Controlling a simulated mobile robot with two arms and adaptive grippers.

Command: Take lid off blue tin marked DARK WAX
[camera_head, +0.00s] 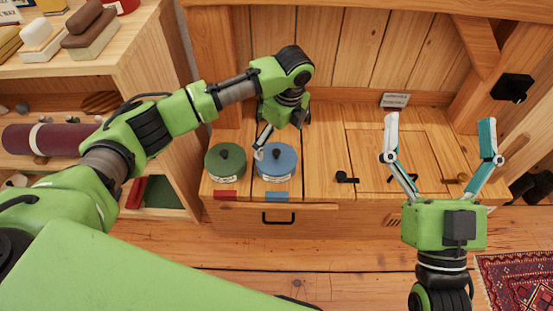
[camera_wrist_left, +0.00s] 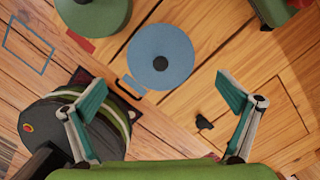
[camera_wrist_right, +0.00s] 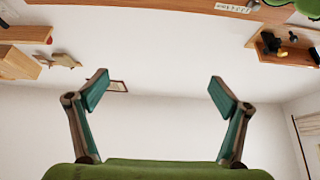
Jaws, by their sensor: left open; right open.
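The blue tin (camera_head: 283,172) stands on the wooden chest top, with a pale label on its front too small to read. Its blue lid (camera_head: 287,154) is on, with a dark round knob; the lid also shows from above in the left wrist view (camera_wrist_left: 140,50). My left gripper (camera_wrist_left: 163,92) is open and empty, above the tin and pointing down. The lid lies ahead of its fingertips, roughly centred between them and apart from them. One left finger covers part of the lid's left side in the head view. My right gripper (camera_head: 440,125) is open and empty, pointing up, at the right.
A green tin (camera_head: 226,172) with a dark knob stands close left of the blue one. A black latch-like piece (camera_head: 346,178) and a small white card (camera_head: 395,100) are on the chest to the right. A shelf unit (camera_head: 150,60) stands at left.

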